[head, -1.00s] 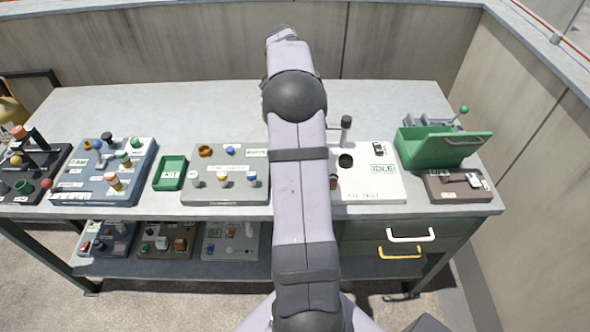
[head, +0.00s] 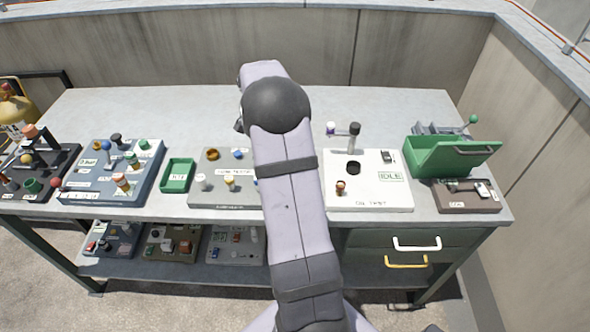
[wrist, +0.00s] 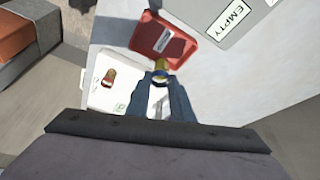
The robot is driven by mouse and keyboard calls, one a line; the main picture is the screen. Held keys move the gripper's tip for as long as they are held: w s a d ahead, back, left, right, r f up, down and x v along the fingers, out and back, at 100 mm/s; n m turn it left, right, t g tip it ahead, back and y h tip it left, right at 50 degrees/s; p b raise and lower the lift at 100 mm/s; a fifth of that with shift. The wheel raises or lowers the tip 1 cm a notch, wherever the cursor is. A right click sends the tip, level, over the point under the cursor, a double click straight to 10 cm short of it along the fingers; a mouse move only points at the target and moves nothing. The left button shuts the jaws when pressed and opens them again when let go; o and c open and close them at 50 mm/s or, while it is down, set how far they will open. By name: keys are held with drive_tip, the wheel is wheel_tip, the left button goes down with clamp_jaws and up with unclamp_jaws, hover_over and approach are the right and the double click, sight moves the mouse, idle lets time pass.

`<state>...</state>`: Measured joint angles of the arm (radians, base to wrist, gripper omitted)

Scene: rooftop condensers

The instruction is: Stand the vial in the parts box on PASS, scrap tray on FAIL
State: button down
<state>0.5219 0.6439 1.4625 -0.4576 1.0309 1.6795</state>
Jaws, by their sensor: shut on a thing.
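My gripper (wrist: 160,82) is shut on the vial (wrist: 161,66), whose yellow end shows between the fingertips in the wrist view. The white test unit (head: 372,199) has a dark round opening and a display (head: 391,176) reading IDLE. A green box (head: 436,160) with a raised lid stands at the right; I cannot tell whether it is the parts box. In the head view my arm hides the gripper.
A grey panel (wrist: 221,24) beside the red tray reads EMPTY. A dark post (head: 354,138) rises behind the test unit. A small green tray (head: 177,175) and several boards with knobs stand to the left. The bench's back left is clear.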

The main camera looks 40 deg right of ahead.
drive_tip(key=shift+f+p, duration=1.2)
drive_tip(key=shift+f, duration=2.7)
drive_tip(key=shift+f+b, duration=0.25)
drive_tip(key=shift+b, duration=0.1)
drive_tip(key=c, duration=1.6)
unclamp_jaws()
drive_tip(key=shift+r, duration=0.1)
drive_tip(key=shift+o, duration=0.2)
drive_tip(key=shift+r+p, duration=0.15)
drive_tip(key=shift+p, duration=0.15)
drive_tip(key=b+v, duration=0.3)
drive_tip(key=v, duration=0.9)
